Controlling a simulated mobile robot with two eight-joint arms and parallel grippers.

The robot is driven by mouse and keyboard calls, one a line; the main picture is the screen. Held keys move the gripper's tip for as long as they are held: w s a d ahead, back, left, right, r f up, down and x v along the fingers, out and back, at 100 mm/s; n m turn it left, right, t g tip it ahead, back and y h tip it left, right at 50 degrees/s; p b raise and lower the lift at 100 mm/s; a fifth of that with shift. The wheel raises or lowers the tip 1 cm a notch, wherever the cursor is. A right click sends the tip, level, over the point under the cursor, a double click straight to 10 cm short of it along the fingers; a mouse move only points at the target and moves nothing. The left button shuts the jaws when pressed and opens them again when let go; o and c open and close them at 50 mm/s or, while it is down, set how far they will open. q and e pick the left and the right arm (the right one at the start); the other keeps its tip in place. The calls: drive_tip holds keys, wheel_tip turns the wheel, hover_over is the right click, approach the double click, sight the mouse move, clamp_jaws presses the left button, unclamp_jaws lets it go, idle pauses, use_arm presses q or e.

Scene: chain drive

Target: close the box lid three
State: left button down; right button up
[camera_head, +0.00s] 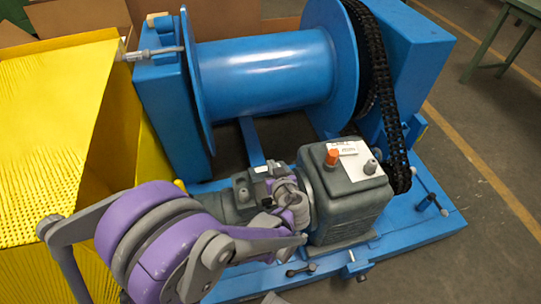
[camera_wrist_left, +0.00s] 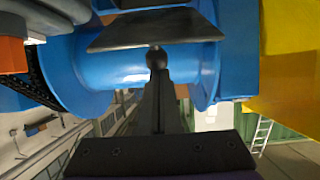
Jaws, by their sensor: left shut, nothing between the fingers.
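My left gripper (camera_head: 272,188) is over the grey motor (camera_head: 230,203), at the left end of the grey gearbox housing (camera_head: 350,195). It is shut and empty; its fingertips are small and partly hidden in the head view. In the left wrist view the shut fingers (camera_wrist_left: 157,62) point at a dark flat plate (camera_wrist_left: 150,32), close to it; I cannot tell if they touch. I cannot tell for sure which part is lid three, or how far it stands open. My right gripper is not in view.
A blue drum (camera_head: 265,75) stands behind the motor, with a black chain (camera_head: 393,125) at its right. An orange cap (camera_head: 331,157) sticks up from the housing. A yellow open-topped box (camera_head: 60,120) stands left.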

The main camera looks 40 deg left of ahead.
use_arm(q)
drive_tip(key=s+d+f+b, duration=0.3)
drive_tip(key=f, duration=0.3)
drive_tip(key=shift+d, duration=0.35)
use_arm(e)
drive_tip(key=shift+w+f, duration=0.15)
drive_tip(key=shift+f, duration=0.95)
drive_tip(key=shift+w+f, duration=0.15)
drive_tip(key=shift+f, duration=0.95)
use_arm(q)
drive_tip(key=shift+f, duration=0.1)
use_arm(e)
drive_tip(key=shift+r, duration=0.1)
use_arm(q)
wheel_tip(320, 180, up, 5)
drive_tip(key=p, duration=0.3)
drive_tip(key=s+d+f, duration=0.4)
drive_tip(key=s+d, duration=0.1)
drive_tip(key=d, duration=0.2)
drive_tip(key=shift+s+d+f+b, duration=0.15)
drive_tip(key=shift+s+b, duration=0.25)
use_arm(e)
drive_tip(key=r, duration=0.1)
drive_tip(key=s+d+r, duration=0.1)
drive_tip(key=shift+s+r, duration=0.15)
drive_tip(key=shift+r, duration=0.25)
